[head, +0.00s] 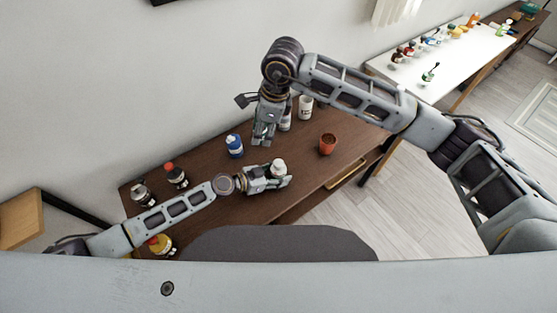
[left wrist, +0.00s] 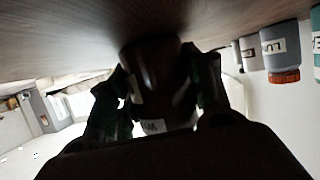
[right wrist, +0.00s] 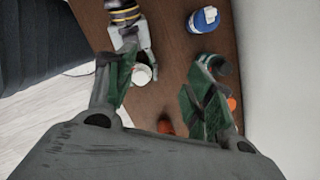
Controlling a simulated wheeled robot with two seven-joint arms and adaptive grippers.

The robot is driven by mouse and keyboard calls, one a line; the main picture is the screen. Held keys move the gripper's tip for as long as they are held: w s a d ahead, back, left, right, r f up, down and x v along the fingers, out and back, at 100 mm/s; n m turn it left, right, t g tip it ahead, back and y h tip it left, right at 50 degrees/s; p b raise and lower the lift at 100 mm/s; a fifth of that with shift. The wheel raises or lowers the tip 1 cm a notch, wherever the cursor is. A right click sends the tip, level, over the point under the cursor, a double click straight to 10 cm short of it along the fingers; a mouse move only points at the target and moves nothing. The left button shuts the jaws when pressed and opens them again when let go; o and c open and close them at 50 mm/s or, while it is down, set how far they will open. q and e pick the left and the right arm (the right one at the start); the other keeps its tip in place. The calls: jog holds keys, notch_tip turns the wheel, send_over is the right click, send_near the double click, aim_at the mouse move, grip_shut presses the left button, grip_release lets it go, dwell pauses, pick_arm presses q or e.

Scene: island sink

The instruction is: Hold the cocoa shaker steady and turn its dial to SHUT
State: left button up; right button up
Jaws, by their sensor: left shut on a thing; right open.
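My left gripper (head: 284,181) is shut on a small container with a white top (head: 279,166), which I take to be the cocoa shaker. It stands upright at the table's front half. In the left wrist view the container (left wrist: 155,80) is dark, between the fingers, with a pale label too shadowed to read. In the right wrist view its round white top (right wrist: 141,74) shows beside my left gripper. The dial's setting cannot be read. My right gripper (head: 264,140) is open and empty, above the table, behind and left of the container, apart from it.
On the brown table (head: 300,180), a blue bottle (head: 234,145) stands left of my right gripper. A red-brown cup (head: 327,144) and a white canister (head: 305,107) stand right. A red-capped bottle (head: 176,175) and a dark jar (head: 142,192) stand at the left end.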

aim_at(279, 163)
jog(key=shift+s+d+f+m+g+h, duration=0.15)
jog(key=shift+d+f+m+h, duration=0.5)
jog(key=shift+m, duration=1.6)
jog(key=shift+s+d+f+m+g+h, duration=0.1)
jog(key=shift+d+f+m+g+h, duration=0.2)
jog(key=shift+d+m, duration=1.3)
jog(key=shift+s+f+m+g+h, duration=0.15)
jog(key=shift+f+m+h, duration=0.4)
jog(key=shift+m, duration=2.4)
jog(key=shift+f, duration=0.15)
jog(key=shift+f, duration=5.9)
jog(key=c, duration=1)
jog(key=shift+c, duration=0.2)
